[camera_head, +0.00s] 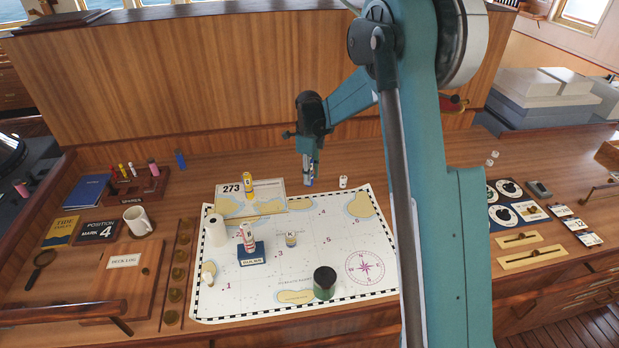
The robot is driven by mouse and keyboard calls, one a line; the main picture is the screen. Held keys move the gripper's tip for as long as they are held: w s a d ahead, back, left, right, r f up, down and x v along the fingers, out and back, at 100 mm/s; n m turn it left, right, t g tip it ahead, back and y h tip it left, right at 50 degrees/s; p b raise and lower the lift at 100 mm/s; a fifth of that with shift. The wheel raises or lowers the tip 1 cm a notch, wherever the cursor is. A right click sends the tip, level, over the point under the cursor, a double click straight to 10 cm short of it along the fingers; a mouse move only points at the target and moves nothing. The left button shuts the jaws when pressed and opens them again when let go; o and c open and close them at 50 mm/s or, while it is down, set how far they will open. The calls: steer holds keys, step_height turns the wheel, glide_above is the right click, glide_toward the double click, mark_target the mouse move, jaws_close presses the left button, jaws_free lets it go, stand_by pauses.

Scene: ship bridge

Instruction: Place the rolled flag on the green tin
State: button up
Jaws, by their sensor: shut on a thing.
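My gripper (309,172) points down above the back edge of the chart, right of the yellow roll. It is shut on a small bluish piece (309,183), which looks like a rolled flag; the fingers hide most of it. The green tin (324,284), a short cylinder with a dark top, stands at the chart's front, well in front of my gripper. Other small rolls stand upright: a yellow one (248,184) at the back of the chart, a red and white one (248,237) on a dark blue block (251,254), and one marked K (291,239).
The chart (335,255) covers the middle of the wooden desk. A small white piece (343,181) stands right of my gripper. A white mug (139,220), books and a rack (136,186) are at left. Cards and brass instruments lie at right, beyond my arm.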

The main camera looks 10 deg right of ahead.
steer(key=shift+s, duration=0.1)
steer(key=shift+s+a+r, duration=0.1)
steer(key=shift+s+r, duration=0.25)
steer(key=shift+s, duration=0.1)
steer(key=s+a+r+b, duration=0.1)
steer(key=s+r, duration=0.3)
steer(key=s, duration=0.5)
steer(key=s+a+r+b, duration=0.1)
steer(key=s+r, duration=0.3)
steer(key=s, duration=0.5)
steer(key=n+b, duration=0.1)
glide_above(325, 276)
steer(key=shift+r, duration=0.4)
steer(key=shift+f, duration=0.15)
steer(key=shift+f, duration=2.8)
steer(key=shift+f, duration=0.1)
steer(key=shift+f, duration=1.95)
